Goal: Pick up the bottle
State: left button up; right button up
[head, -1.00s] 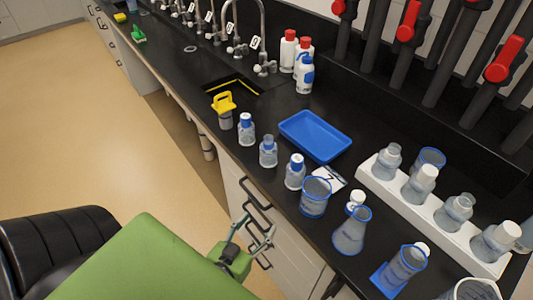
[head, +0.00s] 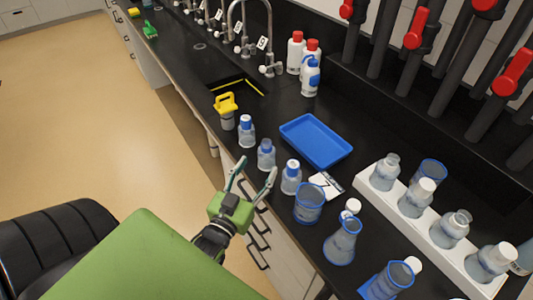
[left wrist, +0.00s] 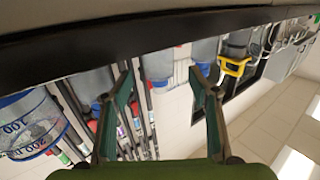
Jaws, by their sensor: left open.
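Three small clear bottles with blue-marked necks stand in a row along the front of the black bench: a far one (head: 246,133), a middle one (head: 266,155) and a near one (head: 291,179). Which one the task means cannot be told. My left gripper (head: 256,168) is open and empty at the bench's front edge, fingers pointing at the row. In the left wrist view the scene appears upside down, and the middle bottle (left wrist: 157,65) shows between the spread fingers (left wrist: 160,78), beyond the tips. My right gripper is not in view.
A yellow-topped container (head: 226,105) stands beyond the row; a blue-rimmed beaker (head: 309,203) and flask (head: 342,242) stand on the near side. A blue tray (head: 316,140) lies behind. A white rack (head: 415,235) holds several bottles. Drawer handles line the cabinet front below.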

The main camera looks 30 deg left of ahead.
aim_at(263, 162)
pick_arm(q)
jog(key=shift+w+a, duration=0.15)
jog(key=shift+w, duration=0.6)
jog(key=shift+w+r+p, duration=0.1)
jog(key=shift+w+p, duration=0.25)
jog(key=shift+w, duration=0.15)
jog(key=w, duration=0.2)
jog(key=w+p, duration=0.1)
jog(key=w, duration=0.1)
jog(key=shift+w+a+f, duration=0.1)
jog(key=shift+a+f, duration=0.15)
jog(key=shift+a, duration=0.1)
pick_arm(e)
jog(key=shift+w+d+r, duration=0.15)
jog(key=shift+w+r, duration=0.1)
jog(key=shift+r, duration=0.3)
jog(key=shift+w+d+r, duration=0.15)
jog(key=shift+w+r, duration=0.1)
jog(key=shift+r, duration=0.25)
pick_arm(q)
jog(key=c, duration=1.1)
